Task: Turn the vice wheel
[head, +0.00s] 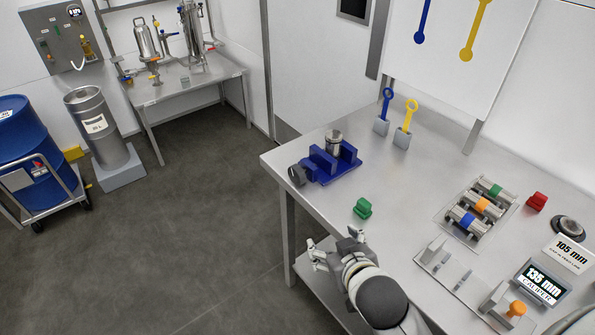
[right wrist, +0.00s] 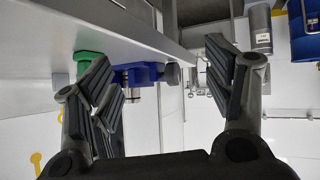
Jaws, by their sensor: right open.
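The blue vice (head: 333,167) stands on the steel workbench near its left corner, with a metal cylinder (head: 333,140) in its jaws. Its dark grey round wheel (head: 297,175) is on the left end, at the bench edge. In the right wrist view, which is upside down, the vice (right wrist: 145,73) and its wheel (right wrist: 172,74) show between the fingers, some way off. My right gripper (head: 336,245) is open and empty by the bench's front edge, apart from the wheel. My left gripper is not in view.
A green block (head: 363,208) sits on the bench between my right gripper and the vice. Blue (head: 387,104) and yellow (head: 412,107) wrenches stand behind. A rack of coloured cylinders (head: 481,207) and a caliper display (head: 541,285) are to the right.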

